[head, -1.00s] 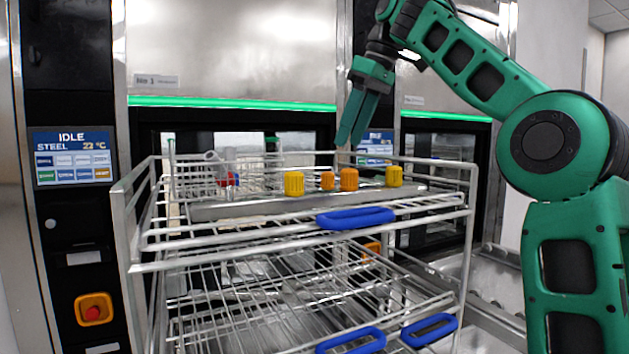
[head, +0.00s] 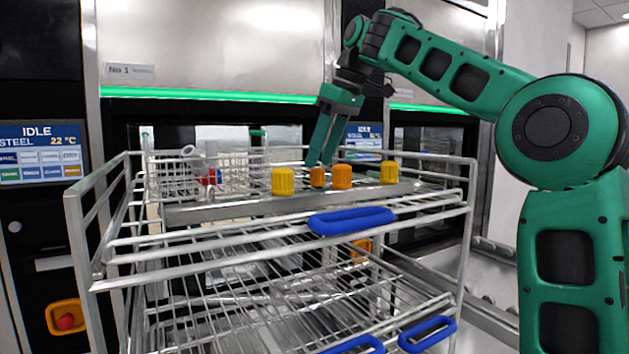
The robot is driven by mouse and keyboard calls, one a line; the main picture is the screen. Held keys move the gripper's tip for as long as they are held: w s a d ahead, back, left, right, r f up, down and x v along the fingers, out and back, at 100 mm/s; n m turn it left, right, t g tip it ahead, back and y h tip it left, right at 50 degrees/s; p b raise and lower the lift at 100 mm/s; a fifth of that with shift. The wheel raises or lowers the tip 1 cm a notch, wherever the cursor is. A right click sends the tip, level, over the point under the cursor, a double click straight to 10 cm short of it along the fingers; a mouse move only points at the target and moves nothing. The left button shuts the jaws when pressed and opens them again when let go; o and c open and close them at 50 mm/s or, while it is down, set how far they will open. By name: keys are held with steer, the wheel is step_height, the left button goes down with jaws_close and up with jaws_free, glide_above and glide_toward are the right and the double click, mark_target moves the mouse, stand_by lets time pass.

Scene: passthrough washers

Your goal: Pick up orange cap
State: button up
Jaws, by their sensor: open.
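Two orange caps stand side by side on the top level of the wire rack: a smaller one on the left (head: 317,177) and a larger one on the right (head: 342,176). A yellow cap (head: 283,181) stands to their left and another yellow cap (head: 389,172) to their right. My gripper (head: 314,162) points down just above and behind the left orange cap, its fingertips close to the cap's top. It is open and holds nothing. I cannot tell whether the fingertips touch the cap.
The metal rack (head: 180,245) has a blue handle (head: 351,220) at its front, with more blue handles lower down. A wire basket and a grey-white item with red (head: 207,175) stand left of the caps. Washer doors rise behind.

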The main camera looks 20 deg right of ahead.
steer(key=x, duration=0.4)
steer(key=shift+c, duration=0.4)
steer(key=c, duration=1)
steer(key=shift+c, duration=0.3)
steer(key=shift+a+r, duration=0.1)
steer(key=shift+r, duration=1.85)
steer(key=s+a+r, duration=0.7)
steer(key=s, duration=0.2)
steer(key=shift+s, duration=0.25)
